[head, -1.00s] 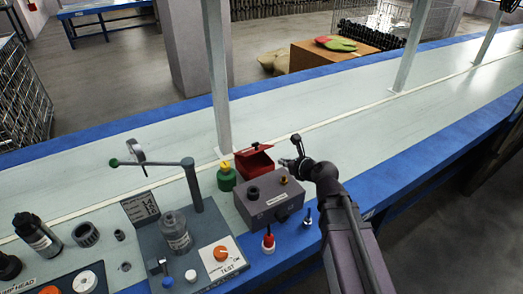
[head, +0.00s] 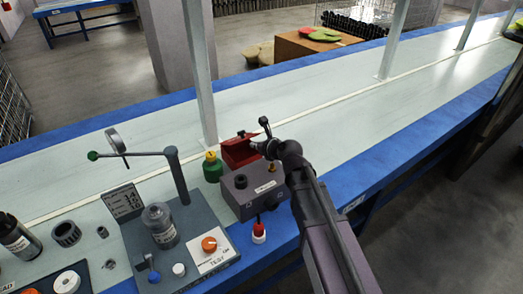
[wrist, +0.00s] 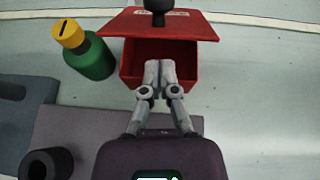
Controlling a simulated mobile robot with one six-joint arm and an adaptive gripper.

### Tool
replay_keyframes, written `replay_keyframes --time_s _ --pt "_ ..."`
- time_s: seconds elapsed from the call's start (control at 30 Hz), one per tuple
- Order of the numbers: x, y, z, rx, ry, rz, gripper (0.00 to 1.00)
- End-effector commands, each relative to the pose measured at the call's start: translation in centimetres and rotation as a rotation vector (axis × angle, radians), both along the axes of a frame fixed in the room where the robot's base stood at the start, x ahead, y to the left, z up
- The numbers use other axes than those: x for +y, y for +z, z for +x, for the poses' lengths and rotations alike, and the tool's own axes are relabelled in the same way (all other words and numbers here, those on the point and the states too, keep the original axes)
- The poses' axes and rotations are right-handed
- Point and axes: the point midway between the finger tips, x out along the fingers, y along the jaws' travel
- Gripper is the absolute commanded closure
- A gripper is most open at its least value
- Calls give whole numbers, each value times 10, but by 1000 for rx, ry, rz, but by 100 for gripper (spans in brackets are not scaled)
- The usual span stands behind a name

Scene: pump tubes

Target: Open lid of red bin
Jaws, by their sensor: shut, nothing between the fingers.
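The red bin (wrist: 130,68) is a small box on the conveyor-like bench, also in the head view (head: 233,163) behind a grey-purple box. Its red lid (wrist: 140,24) has a black knob (wrist: 157,8) and is tilted up at the far side. The dark inside shows below the lid; how far the lid stands open is hard to judge. My gripper (wrist: 160,66) is shut and empty, its fingertips over the bin's front opening below the lid. In the head view my gripper (head: 259,146) is at the bin's right side. Contact with the lid cannot be told.
A green bottle with a yellow cap (head: 212,167) stands left of the bin. The grey-purple box (head: 251,190) is in front. A test station with a lever (head: 176,180) stands further left. A pale upright post (head: 200,90) rises behind. The bench to the right is clear.

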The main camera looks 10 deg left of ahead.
Motion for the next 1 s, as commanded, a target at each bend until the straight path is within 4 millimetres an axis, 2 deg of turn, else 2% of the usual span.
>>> replay_keyframes --time_s 0.03,0.1,0.4,1.0 --pt "6 -6 6 -1 0 -1 100" --pt "13 2 11 -1 1 0 100" --pt "33 10 24 0 1 -1 100" --pt "39 9 29 6 6 -2 100"
